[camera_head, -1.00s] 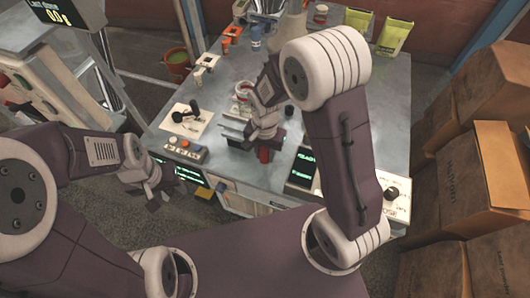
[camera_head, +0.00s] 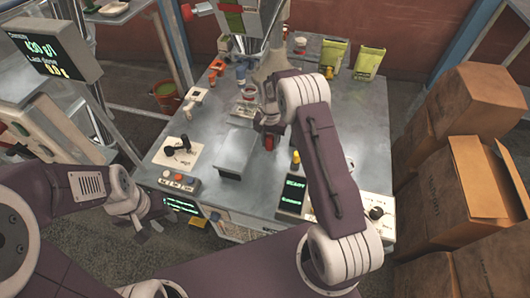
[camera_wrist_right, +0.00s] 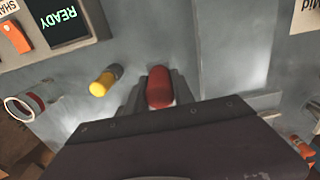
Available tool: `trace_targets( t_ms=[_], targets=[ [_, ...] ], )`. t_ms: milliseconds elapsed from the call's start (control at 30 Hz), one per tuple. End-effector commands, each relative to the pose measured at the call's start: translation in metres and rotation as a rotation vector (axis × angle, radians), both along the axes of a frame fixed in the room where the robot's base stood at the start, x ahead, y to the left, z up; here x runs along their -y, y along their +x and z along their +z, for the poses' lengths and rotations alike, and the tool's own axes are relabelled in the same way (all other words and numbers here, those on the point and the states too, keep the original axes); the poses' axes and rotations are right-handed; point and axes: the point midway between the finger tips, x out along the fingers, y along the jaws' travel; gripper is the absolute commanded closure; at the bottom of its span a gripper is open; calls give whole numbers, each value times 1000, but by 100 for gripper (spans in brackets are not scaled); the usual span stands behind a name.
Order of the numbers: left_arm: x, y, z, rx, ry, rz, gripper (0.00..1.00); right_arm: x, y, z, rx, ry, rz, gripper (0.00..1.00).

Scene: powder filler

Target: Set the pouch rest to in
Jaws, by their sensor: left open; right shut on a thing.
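My right gripper (camera_head: 268,128) is over the middle of the worktable, shut on a red knob (camera_head: 269,143). In the right wrist view the red knob (camera_wrist_right: 160,87) sits between the dark fingers. A flat grey plate (camera_head: 237,150), which looks like the pouch rest, lies just left of that gripper. Whether the red knob is joined to it is hidden by the gripper. My left gripper (camera_head: 143,212) is open and empty, off the table's front left corner.
A yellow-topped knob (camera_head: 296,157) stands right of the red one, behind the READY display (camera_head: 292,190). A black-handled lever plate (camera_head: 178,150) and a button box (camera_head: 178,181) are at the left. Cardboard boxes (camera_head: 470,180) crowd the right side.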

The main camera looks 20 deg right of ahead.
Motion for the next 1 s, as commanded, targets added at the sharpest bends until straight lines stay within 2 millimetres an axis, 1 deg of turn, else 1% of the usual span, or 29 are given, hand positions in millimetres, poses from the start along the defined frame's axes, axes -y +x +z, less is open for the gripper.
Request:
trace_targets(
  t_ms=[100, 300, 500, 767, 800, 867, 900, 1000],
  targets=[
    [0, 0, 2, 0, 0, 0, 47, 11, 15, 0, 1, -2, 0, 100],
    [0, 0, 3, 0, 0, 0, 47, 20, 29, 0, 1, -2, 0, 100],
    [0, 0, 3, 0, 0, 0, 47, 23, 33, 0, 2, -3, 1, 100],
    [0, 0, 3, 0, 0, 0, 47, 24, 35, 1, 7, -5, 1, 100],
    [0, 0, 3, 0, 0, 0, 47, 24, 35, 1, 8, -4, 1, 68],
    [0, 0, 3, 0, 0, 0, 47, 24, 35, 1, 8, -4, 0, 51],
    [0, 0, 3, 0, 0, 0, 47, 24, 35, 1, 7, -4, 0, 49],
    [0, 0, 3, 0, 0, 0, 47, 23, 34, 1, 5, -3, 0, 49]
  ],
)
